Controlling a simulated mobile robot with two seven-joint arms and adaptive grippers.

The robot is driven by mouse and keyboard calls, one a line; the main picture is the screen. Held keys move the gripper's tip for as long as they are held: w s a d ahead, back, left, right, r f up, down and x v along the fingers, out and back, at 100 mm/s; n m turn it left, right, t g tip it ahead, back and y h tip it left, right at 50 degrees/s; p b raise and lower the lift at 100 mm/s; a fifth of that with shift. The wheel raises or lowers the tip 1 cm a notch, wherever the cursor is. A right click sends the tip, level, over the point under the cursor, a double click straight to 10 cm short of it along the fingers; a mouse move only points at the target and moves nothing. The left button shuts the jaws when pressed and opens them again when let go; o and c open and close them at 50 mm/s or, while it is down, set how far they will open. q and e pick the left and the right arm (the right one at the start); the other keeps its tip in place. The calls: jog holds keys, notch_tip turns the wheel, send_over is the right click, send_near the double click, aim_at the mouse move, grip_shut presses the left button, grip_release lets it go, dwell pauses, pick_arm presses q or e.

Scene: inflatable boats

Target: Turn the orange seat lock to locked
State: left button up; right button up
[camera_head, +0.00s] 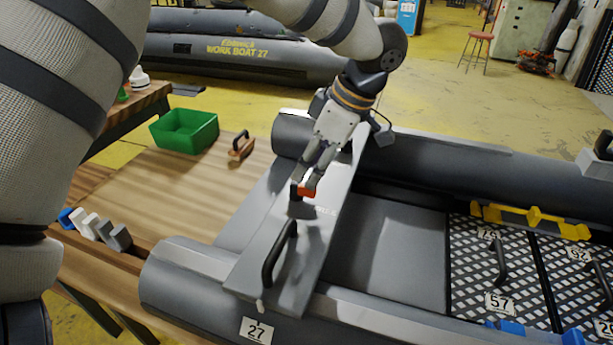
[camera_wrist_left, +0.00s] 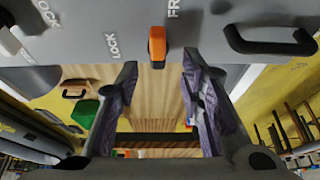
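The orange seat lock (camera_head: 307,192) is a small lever on the grey seat board (camera_head: 322,238) laid across the grey boat. In the left wrist view the orange lever (camera_wrist_left: 157,45) stands between the printed words LOCK and FREE; I cannot tell for certain which it is set to. My left gripper (camera_head: 304,178) comes down from above with its fingertips at the lever. In the left wrist view the fingers (camera_wrist_left: 160,70) are apart, one to each side of the lever, with no clear contact. My right gripper is not in view.
A black handle (camera_head: 279,252) rises from the seat board near the lock. A green bin (camera_head: 185,131) and a wooden block with a handle (camera_head: 240,147) rest on the wooden table (camera_head: 165,190). Grated panels (camera_head: 490,270) and a yellow part (camera_head: 530,219) are at the right.

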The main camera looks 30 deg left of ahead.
aim_at(302, 183)
pick_arm(q)
jog(key=x, duration=0.4)
jog(key=shift+a+f, duration=0.2)
jog(key=shift+f, duration=0.2)
jog(key=shift+w, duration=0.1)
grip_shut()
